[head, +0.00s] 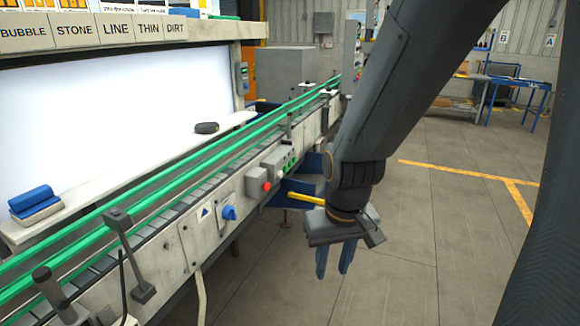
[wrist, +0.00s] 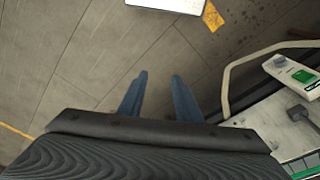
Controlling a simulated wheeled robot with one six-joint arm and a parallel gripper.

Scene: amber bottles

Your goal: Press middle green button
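The middle one is too small to make out clearly. A red button (head: 266,186) sits on a box just left of and below them. My gripper (head: 334,270) hangs pointing down over the floor, to the right of and below the buttons in the head view, apart from them. Its two blue fingers are spread with nothing between them, as the wrist view (wrist: 160,80) also shows.
The conveyor (head: 165,190) with green rails runs from lower left to upper middle. A blue rotary knob (head: 228,212) sits on its side. A yellow bar (head: 305,198) and blue part lie beside my gripper. Open concrete floor (head: 440,220) spreads to the right.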

